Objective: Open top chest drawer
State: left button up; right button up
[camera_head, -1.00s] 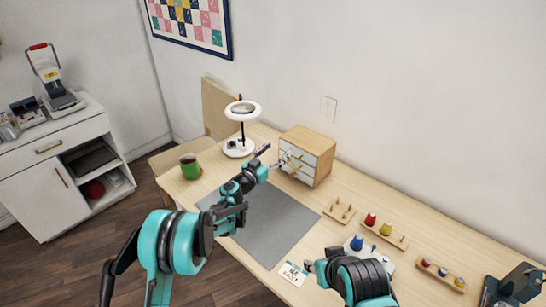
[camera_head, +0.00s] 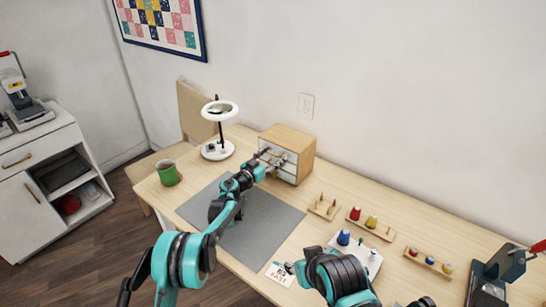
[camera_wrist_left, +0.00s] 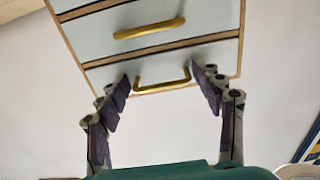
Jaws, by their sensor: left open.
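A small wooden chest (camera_head: 306,148) with pale drawer fronts stands at the back of the table against the wall. My left gripper (camera_head: 268,158) is at its front, with its jaws open. In the left wrist view, which shows the chest upside down, a brass handle (camera_wrist_left: 163,84) on the end drawer, the top one, lies between the spread fingertips of the left gripper (camera_wrist_left: 165,88). Whether they touch it is unclear. A second drawer's handle (camera_wrist_left: 149,28) shows beyond. The drawers look closed. My right arm is in the lower middle; its gripper cannot be made out.
A grey mat (camera_head: 256,228) lies clear in front. Wooden spool racks (camera_head: 372,222) sit to the right, with a white tray (camera_head: 370,256) nearer my right arm. A chair (camera_head: 196,108) is at the far left.

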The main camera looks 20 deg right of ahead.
pick_arm(q)
jog(key=c, duration=1.4)
jog(key=v, duration=0.9)
jog(key=shift+s+a, duration=0.2)
jog(key=shift+s, duration=0.05)
jog(key=shift+c, duration=0.2)
jog(key=o, duration=1.4)
jog(key=shift+o, duration=0.2)
jog(key=v, duration=1.2)
